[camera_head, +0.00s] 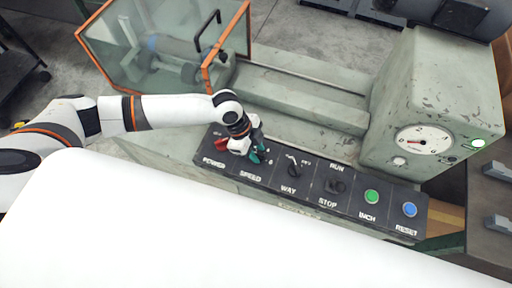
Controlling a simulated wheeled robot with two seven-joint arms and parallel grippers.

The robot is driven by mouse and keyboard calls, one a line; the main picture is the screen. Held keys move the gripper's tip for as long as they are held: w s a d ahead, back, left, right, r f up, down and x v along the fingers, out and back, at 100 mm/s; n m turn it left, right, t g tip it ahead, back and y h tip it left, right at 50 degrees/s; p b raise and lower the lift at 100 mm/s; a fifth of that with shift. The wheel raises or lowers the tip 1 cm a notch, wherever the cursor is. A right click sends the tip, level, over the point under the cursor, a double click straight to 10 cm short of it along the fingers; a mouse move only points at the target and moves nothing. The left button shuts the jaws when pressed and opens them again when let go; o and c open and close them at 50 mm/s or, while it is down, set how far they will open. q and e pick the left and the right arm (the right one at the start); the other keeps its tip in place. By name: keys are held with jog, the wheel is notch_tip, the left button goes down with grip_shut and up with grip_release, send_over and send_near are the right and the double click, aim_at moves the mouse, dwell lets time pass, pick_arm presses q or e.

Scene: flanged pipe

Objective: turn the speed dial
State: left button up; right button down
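The speed dial's place is above the SPEED label (250,177) on the black control panel (318,211). My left gripper (257,155) hangs over that place, pointing down, and covers the dial almost entirely. Its teal fingertips are close to the panel. I cannot tell whether they touch or clasp the dial, or how far apart they are. The dial's pointer is hidden. My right gripper is not in view.
A red control (221,145) sits left of my gripper, above POWER. To the right are the WAY switch (293,170), RUN/STOP switch (335,187), green INCH button (372,196) and blue RESET button (409,209). An orange-framed guard (208,79) stands behind, and a gauge (424,140) at right.

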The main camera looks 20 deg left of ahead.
pick_arm(q)
grip_shut()
jog(key=shift+m, duration=0.3)
jog(key=shift+w+f+m+g+b, duration=0.15)
jog(key=shift+m+g+b, duration=0.35)
jog(key=shift+m+b, duration=0.4)
jog(key=m+g+b, duration=0.1)
jog(key=m, duration=0.2)
jog(key=shift+w+d+m+y, duration=0.1)
jog(key=shift+m+y, duration=0.2)
jog(key=shift+m, duration=0.1)
jog(key=m+b, duration=0.1)
jog(key=m, duration=0.1)
jog(key=m+g+y+b, duration=0.1)
jog(key=m, duration=0.2)
jog(key=shift+w+g+y+b, duration=0.1)
jog(key=shift+g+y+b, duration=0.2)
jog(key=shift+r+m, duration=0.2)
jog(key=shift+m, duration=0.2)
